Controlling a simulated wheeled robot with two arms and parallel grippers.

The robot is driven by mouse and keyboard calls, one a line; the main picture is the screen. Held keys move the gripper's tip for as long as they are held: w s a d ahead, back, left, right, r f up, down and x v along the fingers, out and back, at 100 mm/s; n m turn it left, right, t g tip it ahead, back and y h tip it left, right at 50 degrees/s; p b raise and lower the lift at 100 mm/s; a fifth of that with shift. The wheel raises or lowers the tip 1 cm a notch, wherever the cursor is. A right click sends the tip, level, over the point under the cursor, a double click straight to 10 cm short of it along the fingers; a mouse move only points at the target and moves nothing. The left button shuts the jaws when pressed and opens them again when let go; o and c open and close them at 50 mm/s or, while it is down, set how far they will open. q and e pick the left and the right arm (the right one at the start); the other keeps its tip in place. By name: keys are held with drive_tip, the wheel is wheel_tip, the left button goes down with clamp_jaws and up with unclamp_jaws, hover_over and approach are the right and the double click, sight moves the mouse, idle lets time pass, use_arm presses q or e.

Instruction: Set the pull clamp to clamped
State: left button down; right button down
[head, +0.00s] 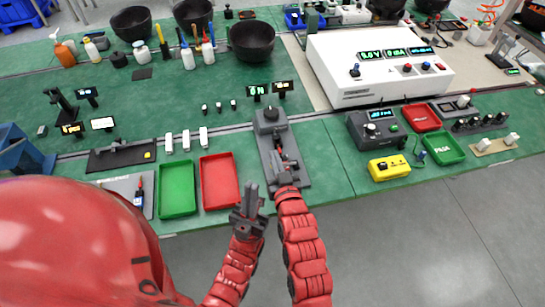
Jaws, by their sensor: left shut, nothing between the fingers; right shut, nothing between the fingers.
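A grey pull-test fixture (291,142) stands at the front edge of the green bench, with a dark block and knob at its far end. The pull clamp appears to be the small dark and reddish part on this fixture, but my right gripper largely covers it and its setting cannot be made out. My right gripper (278,160) is shut and empty, over the near part of the fixture. My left gripper (252,190) is shut and empty, lower and to the left, in front of the bench edge beside the red tray.
A red tray (220,181) and a green tray (177,190) lie left of the fixture. Small displays (257,90) stand behind it. A yellow device (389,168) and a dark instrument (376,127) are to the right. Bare green bench lies between the fixture and the yellow device.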

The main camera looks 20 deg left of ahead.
drive_tip(key=b+v, duration=0.1)
drive_tip(key=v, duration=0.5)
drive_tip(key=shift+s, duration=0.1)
drive_tip(key=shift+d, duration=0.1)
